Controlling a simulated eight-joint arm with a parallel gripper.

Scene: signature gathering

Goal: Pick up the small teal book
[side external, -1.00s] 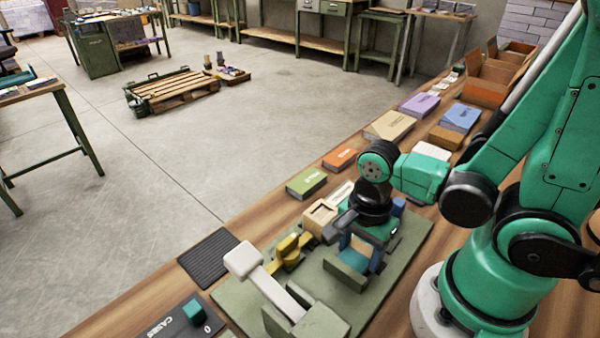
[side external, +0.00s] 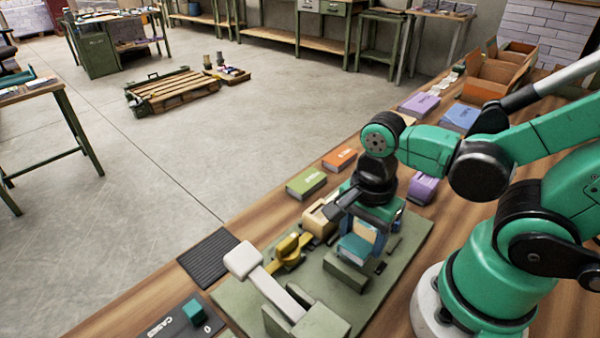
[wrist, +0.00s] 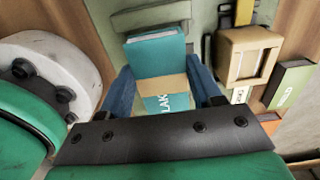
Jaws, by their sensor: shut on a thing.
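The small teal book (side external: 356,248) has pale page edges and a tan band around it. It is between the fingers of my gripper (side external: 366,232), which is shut on it. The book stands at or just above the green block fixture (side external: 346,276); I cannot tell whether they touch. In the wrist view the teal book (wrist: 158,52) shows white lettering on its near part, with the blue fingers of my gripper (wrist: 162,88) on both sides.
A tan wooden box (side external: 318,218), a yellow clamp-like part (side external: 290,250) and a white-handled lever (side external: 262,275) stand left on the green mat (side external: 228,300). Green (side external: 306,183), orange (side external: 340,158) and purple (side external: 423,188) books lie behind. A black ribbed pad (side external: 221,257) is at left.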

